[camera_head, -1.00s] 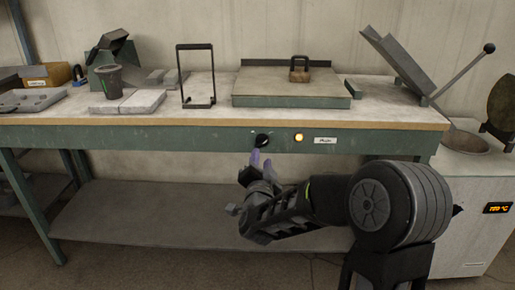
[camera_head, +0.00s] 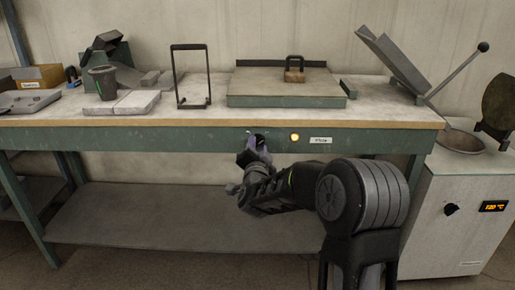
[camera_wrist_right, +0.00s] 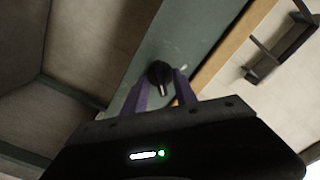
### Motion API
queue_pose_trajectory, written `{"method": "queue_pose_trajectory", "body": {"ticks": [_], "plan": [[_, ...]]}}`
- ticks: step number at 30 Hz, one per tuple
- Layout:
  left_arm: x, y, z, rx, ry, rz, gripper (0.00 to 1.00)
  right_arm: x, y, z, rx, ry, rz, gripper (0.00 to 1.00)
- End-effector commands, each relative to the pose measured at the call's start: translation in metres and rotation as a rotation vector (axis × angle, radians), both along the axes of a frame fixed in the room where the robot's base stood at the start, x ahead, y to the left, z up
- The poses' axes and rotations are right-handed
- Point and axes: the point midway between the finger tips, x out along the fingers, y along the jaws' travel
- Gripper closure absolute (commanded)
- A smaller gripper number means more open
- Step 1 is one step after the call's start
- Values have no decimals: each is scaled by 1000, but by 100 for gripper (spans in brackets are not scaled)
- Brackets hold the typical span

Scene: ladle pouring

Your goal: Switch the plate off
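The plate (camera_head: 285,84) is a flat, square slab with a padlock-shaped handle on the green-framed bench. Its black round knob (camera_head: 259,139) is on the bench's front rail, beside a lit orange lamp (camera_head: 294,137) and a white label (camera_head: 320,140). My right gripper (camera_head: 256,145) is at the knob. In the right wrist view, the purple fingers of this gripper (camera_wrist_right: 162,88) stand apart on either side of the knob (camera_wrist_right: 160,74), with the pointer side facing the palm. Whether they touch it is unclear. My left gripper is not in view.
A black wire-frame stand (camera_head: 191,78), a dark cup (camera_head: 103,82) and grey blocks (camera_head: 138,102) stand on the bench. A white cabinet with a melting bowl (camera_head: 460,143), a second knob (camera_head: 451,209) and an orange display (camera_head: 494,206) is at right. The lower shelf (camera_head: 170,212) is clear.

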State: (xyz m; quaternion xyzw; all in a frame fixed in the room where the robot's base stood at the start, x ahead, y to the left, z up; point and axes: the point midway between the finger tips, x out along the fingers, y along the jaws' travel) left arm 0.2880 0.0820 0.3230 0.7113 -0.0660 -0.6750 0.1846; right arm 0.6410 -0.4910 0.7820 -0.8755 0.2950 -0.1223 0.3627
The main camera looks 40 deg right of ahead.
Motion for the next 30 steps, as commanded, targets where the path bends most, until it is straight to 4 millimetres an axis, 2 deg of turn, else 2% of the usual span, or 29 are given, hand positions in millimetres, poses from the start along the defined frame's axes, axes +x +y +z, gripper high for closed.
{"method": "queue_pose_trajectory", "body": {"ticks": [2, 14, 30], "plan": [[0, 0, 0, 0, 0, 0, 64, 0, 0, 0, 0, 0, 0, 67], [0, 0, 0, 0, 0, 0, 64, 0, 0, 0, 0, 0, 0, 100], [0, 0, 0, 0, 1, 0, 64, 0, 0, 0, -4, 4, 1, 100]]}}
